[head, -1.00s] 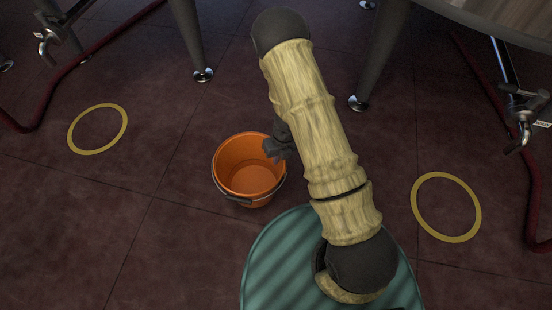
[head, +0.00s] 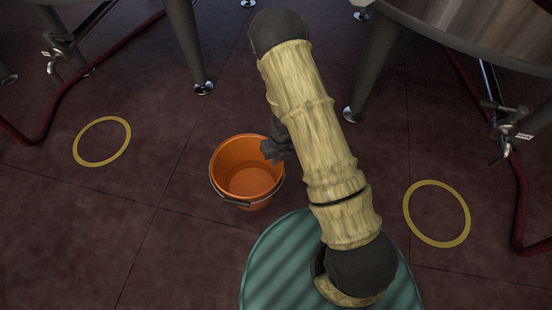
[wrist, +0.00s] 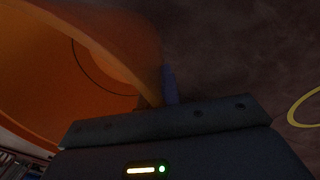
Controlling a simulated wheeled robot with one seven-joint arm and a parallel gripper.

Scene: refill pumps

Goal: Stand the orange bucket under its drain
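The orange bucket (head: 246,180) is upright and empty in the head view, in front of my teal base, its dark handle hanging down at the front. My gripper (head: 270,150) is at the right side of its rim, partly hidden by my arm. In the wrist view the bucket's orange wall (wrist: 60,85) fills the left, and a finger of my gripper (wrist: 165,85) stands against its outer side; the other finger is hidden. The gripper appears shut on the rim. Drain taps show at upper left (head: 54,62) and at right (head: 507,145); their labels are unreadable.
Yellow floor rings lie at left (head: 77,156) and right (head: 464,207). Tank legs stand at the back (head: 187,45) and (head: 375,65). Red hoses run at the left (head: 60,103) and right (head: 520,205). The floor between bucket and rings is clear.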

